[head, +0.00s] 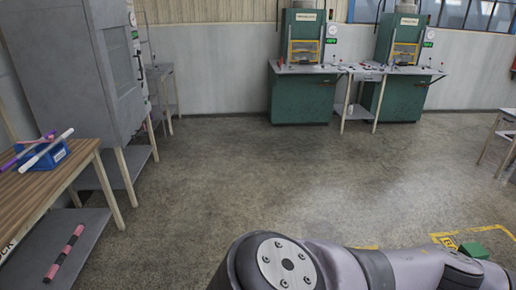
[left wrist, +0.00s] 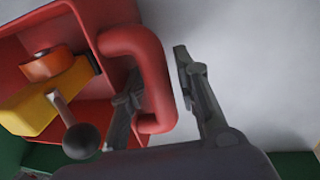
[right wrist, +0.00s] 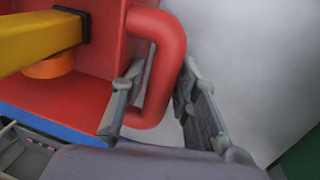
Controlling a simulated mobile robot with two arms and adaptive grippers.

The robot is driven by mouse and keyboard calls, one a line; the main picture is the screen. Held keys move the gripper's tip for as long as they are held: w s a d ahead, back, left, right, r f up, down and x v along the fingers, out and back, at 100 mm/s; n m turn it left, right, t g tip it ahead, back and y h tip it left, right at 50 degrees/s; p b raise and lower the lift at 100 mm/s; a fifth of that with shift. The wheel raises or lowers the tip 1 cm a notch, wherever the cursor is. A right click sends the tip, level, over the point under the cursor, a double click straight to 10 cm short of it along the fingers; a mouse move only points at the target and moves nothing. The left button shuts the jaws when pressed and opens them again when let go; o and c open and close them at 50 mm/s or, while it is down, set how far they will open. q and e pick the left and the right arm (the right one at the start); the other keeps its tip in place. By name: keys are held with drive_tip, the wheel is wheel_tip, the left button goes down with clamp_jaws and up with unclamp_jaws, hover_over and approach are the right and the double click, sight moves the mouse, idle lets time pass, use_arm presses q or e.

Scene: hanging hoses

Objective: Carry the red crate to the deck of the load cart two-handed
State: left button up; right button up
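The red crate (left wrist: 112,25) shows in the left wrist view at upper left, its open side facing the camera. Its rounded red handle (left wrist: 152,75) passes between the fingers of my left gripper (left wrist: 158,88), with a slim gap to the outer finger. Inside are a yellow and orange part (left wrist: 45,95) and a black ball (left wrist: 81,141). Crate, grippers and load cart are not identifiable in the head view.
The head view shows a wooden table (head: 60,175) with a blue bin (head: 45,154) at left, a grey cabinet (head: 75,65), and two green machines (head: 300,95) (head: 397,95) at the back. Yellow floor marking and a green block (head: 474,250) lie lower right. The middle floor is clear.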

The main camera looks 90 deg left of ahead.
use_arm(q)
drive_tip(key=shift+r, duration=0.1)
